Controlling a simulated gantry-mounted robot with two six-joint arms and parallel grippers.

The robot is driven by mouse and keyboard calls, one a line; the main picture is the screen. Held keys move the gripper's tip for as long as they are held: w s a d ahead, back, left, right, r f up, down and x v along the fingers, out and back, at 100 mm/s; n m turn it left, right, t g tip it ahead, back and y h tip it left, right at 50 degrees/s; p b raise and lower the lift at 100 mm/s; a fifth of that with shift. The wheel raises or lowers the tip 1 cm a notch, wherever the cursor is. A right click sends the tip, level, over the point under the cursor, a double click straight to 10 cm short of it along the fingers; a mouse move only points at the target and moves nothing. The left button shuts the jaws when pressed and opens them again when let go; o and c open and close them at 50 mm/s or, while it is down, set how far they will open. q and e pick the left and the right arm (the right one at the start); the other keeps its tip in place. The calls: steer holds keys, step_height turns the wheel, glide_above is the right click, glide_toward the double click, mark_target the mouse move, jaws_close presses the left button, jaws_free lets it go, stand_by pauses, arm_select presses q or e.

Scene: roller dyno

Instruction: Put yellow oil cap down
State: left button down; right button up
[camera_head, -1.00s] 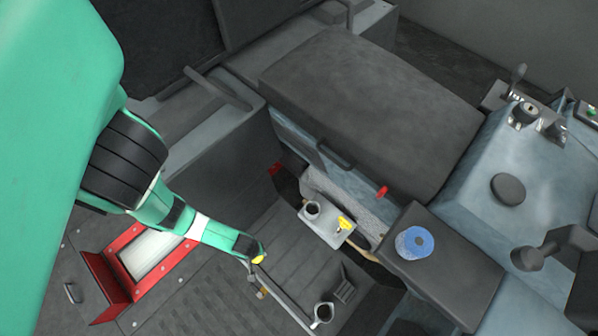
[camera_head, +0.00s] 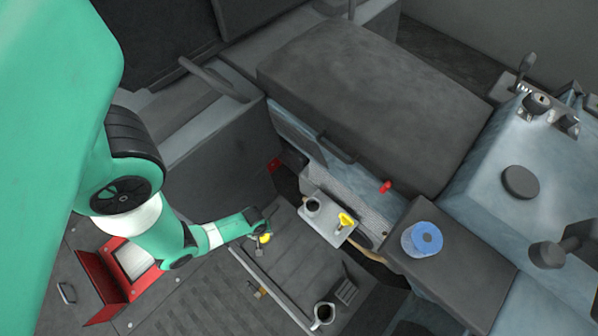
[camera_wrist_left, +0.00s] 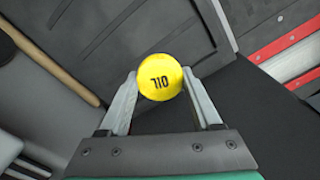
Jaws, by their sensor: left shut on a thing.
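The yellow oil cap (camera_wrist_left: 160,77) is held between the two fingers of my left gripper (camera_wrist_left: 163,90), with the word OIL showing upside down on its round face. In the head view the cap (camera_head: 265,238) shows as a small yellow spot at the tip of my left gripper (camera_head: 262,228), above the grey ridged floor. How high it hangs is hard to tell. My right gripper is not in view.
A mug-like cup (camera_head: 322,314) stands at the bottom. A red open box (camera_head: 125,268) lies left. The ridged floor (camera_head: 300,262) has free room.

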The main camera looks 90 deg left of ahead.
arm_select(q)
steer(key=a+f+b, duration=0.1)
steer(key=w+a+f+b, duration=0.1)
steer(key=a+f, duration=0.1)
steer(key=a+f+b, duration=0.1)
steer(key=f+b, duration=0.1)
steer(key=shift+w+a+f, duration=0.2)
steer(key=shift+w+a, duration=0.05)
steer(key=shift+a, duration=0.05)
steer(key=shift+a+f, duration=0.15)
steer(key=shift+a, duration=0.15)
steer(key=f+b, duration=0.4)
steer(key=shift+w+a+f, duration=0.1)
steer(key=shift+w+a, duration=0.1)
steer(key=shift+a, duration=0.2)
steer(key=shift+d+r, duration=0.1)
steer(key=shift+r, duration=0.1)
steer(key=shift+f, duration=0.3)
steer(key=shift+s+f+b, duration=0.15)
steer(key=shift+f+b, duration=0.25)
steer(key=shift+c, duration=0.6)
jaws_free()
steer(key=shift+o, duration=0.2)
steer(key=shift+s+r, duration=0.15)
steer(key=shift+r, duration=0.1)
step_height(320, 180, up, 13)
steer(key=p, duration=1.2)
steer(key=shift+w+p, duration=0.3)
steer(key=shift+p, duration=0.05)
